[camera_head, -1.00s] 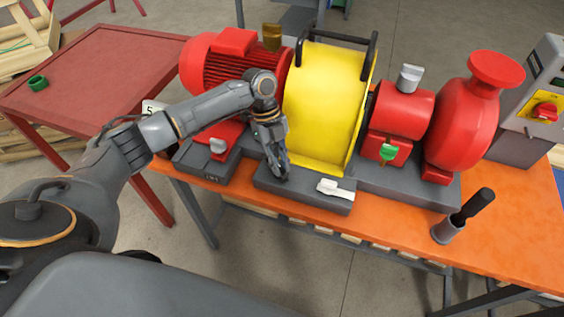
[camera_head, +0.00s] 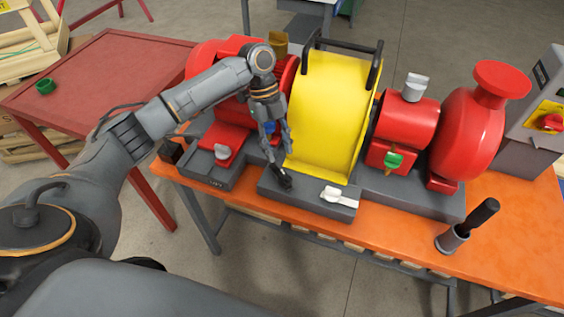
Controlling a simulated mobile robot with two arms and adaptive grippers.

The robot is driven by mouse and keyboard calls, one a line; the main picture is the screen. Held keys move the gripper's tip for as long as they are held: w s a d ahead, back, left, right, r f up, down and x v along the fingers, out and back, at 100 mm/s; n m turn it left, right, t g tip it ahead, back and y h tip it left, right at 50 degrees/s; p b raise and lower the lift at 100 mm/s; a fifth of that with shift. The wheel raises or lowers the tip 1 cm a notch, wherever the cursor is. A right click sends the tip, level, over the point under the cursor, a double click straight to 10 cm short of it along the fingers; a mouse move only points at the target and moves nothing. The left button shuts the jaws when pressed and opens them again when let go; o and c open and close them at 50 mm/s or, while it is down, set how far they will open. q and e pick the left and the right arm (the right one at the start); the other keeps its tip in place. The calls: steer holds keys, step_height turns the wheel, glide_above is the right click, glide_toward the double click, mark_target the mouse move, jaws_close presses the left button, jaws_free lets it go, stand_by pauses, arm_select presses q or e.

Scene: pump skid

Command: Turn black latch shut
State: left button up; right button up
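The black latch (camera_head: 282,180) is a small dark handle on the left part of the grey block at the front of the pump skid, in front of the yellow guard (camera_head: 325,115). It lies slantwise, and my gripper partly overlaps the area just behind it. My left gripper (camera_head: 278,148) points down above and behind the latch, with its fingers apart and apparently nothing held. Contact with the latch is not visible. A white latch (camera_head: 337,196) sits on the right part of the same block. My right gripper is out of view.
Red pump parts (camera_head: 405,128) stand right of the guard, with a green-handled valve (camera_head: 392,160). A red table (camera_head: 95,80) with a green ring is at left.

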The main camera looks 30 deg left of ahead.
arm_select(q)
steer(key=shift+v, duration=2.35)
